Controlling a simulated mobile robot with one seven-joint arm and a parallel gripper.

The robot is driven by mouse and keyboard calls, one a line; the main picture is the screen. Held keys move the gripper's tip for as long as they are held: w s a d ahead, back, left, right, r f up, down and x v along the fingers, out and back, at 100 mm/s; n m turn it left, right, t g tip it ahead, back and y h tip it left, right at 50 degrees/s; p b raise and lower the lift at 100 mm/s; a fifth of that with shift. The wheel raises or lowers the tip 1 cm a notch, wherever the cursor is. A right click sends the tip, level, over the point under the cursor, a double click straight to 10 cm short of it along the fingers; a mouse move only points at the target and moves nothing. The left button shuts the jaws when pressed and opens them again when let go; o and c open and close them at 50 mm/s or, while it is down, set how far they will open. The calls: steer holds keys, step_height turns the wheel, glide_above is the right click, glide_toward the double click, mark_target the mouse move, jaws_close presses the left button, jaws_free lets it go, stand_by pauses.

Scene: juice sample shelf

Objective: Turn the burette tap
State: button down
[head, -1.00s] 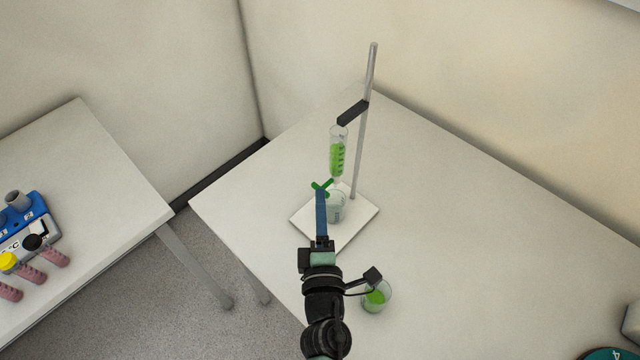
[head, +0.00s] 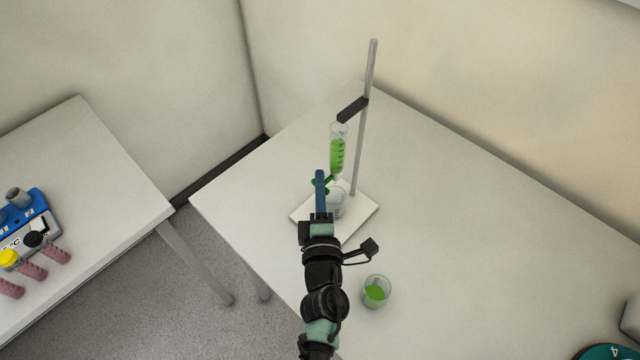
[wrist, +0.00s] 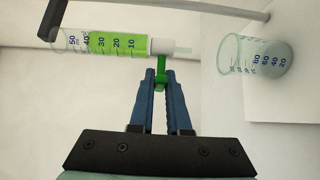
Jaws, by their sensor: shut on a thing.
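The burette (head: 337,155) holds green liquid and is clamped upright on a stand. It also shows lying sideways in the wrist view (wrist: 113,44), with its white lower end (wrist: 160,47) to the right. The green tap (wrist: 161,70) sits just under that end in the wrist view, and its handle is between my blue fingertips. My gripper (wrist: 162,78) is shut on the tap handle. In the head view the fingers (head: 320,178) partly cover the tap. A clear beaker (wrist: 252,58) stands below the burette and looks empty.
The stand has a white base (head: 358,216), a metal rod (head: 366,120) and a black clamp (head: 352,110). A beaker with green liquid (head: 376,292) stands right of my arm. A second table (head: 90,165) at left holds a blue device (head: 28,218). The right table is mostly clear.

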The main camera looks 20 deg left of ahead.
steer(key=f+b, duration=0.1)
steer(key=b, duration=0.2)
steer(key=shift+m, duration=0.3)
steer(key=m+t+b, duration=0.2)
steer(key=b, duration=0.8)
steer(key=shift+r+m+t+y, duration=0.1)
steer(key=shift+m+t+y, duration=0.2)
steer(key=shift+m+t, duration=0.1)
steer(key=shift+b, duration=0.8)
steer(key=shift+r+m+t+b, duration=0.25)
steer(key=shift+m+t+b, duration=0.2)
steer(key=shift+b, duration=0.5)
steer(key=shift+r, duration=0.1)
steer(key=c, duration=0.9)
jaws_free()
